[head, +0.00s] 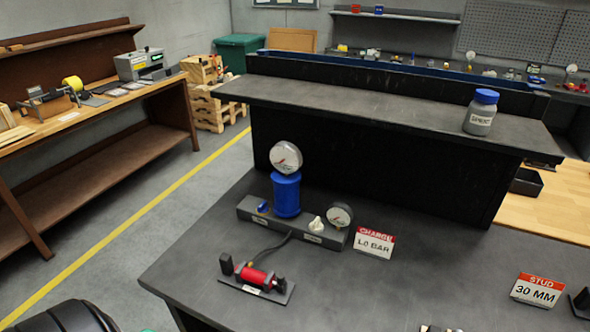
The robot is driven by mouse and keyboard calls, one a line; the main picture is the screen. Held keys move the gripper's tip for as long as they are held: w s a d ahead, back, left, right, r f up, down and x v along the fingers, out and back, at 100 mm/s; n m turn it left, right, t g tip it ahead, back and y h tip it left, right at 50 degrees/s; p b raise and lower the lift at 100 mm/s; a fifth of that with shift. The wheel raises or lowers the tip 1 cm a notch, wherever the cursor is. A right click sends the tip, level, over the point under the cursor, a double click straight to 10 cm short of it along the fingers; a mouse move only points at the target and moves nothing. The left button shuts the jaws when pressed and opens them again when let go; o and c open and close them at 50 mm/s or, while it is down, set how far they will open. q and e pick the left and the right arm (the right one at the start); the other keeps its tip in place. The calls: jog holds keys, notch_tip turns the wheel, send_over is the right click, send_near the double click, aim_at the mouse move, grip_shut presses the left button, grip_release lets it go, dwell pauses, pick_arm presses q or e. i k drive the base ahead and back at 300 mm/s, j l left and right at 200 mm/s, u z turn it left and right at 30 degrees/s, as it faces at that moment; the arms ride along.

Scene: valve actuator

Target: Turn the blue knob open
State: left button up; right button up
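A small blue knob (263,207) sits on the left end of a dark manifold block (322,238) on the dark table. Its exact turn position is too small to tell. A large blue cylinder (287,196) stands upright on the block just right of the knob, with a round white-faced gauge (286,157) above it. A white knob (317,223) and a second gauge (340,215) are at the block's right end. Neither of my grippers shows in the head view.
A red cylinder on a black base (257,278) lies in front of the block, joined by a hose. A "CHARGE L0 BAR" sign (374,243) stands right of the block, a "STUD 30 MM" sign (537,290) farther right. A raised shelf (370,103) is behind. The table's front middle is clear.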

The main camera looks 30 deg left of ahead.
aim_at(263, 208)
jog(key=u, duration=1.3)
jog(key=i+j+z, duration=0.35)
jog(key=j+z, duration=0.15)
jog(key=j, duration=0.15)
